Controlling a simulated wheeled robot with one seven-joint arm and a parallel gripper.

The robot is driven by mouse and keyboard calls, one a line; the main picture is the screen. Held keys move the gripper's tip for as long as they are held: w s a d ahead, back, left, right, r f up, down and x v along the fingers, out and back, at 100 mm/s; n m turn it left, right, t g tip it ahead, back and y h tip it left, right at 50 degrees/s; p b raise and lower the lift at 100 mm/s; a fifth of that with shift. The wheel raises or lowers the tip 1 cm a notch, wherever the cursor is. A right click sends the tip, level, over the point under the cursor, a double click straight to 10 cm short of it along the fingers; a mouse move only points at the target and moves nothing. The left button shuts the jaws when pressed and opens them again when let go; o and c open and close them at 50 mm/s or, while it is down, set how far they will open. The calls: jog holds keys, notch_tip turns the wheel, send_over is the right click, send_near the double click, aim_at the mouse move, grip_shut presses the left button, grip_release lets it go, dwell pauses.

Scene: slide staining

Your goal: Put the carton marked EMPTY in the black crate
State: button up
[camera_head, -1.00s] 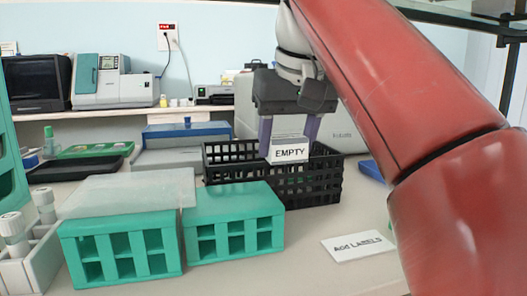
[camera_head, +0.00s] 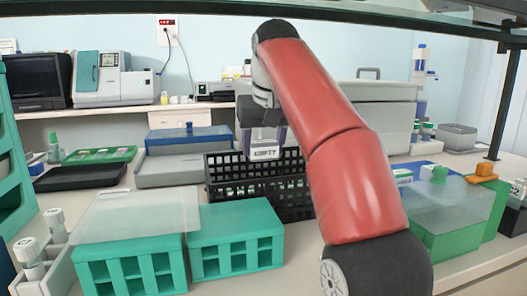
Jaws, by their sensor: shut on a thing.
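The white carton marked EMPTY (camera_head: 265,153) is between the two purple-grey fingers of my gripper (camera_head: 263,141), which is shut on it. The carton is upright, with its label facing me. It shows at the back part of the black crate (camera_head: 232,190), near the level of the back rim. I cannot tell whether its bottom is below the rim or it touches the crate. The crate is a lattice-walled box on the bench. My red arm hides its right end.
Two teal racks (camera_head: 236,238) stand in front of the crate, with a clear sheet (camera_head: 140,217) over the left one. A blue-lidded grey box (camera_head: 185,157) is behind left. A green box (camera_head: 445,235) is right of my arm. A glass shelf edge (camera_head: 330,18) crosses overhead.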

aim_at(263, 158)
jog(key=shift+f, duration=1.15)
jog(key=shift+f+b, duration=0.35)
jog(key=shift+f, duration=0.2)
jog(key=o, duration=0.9)
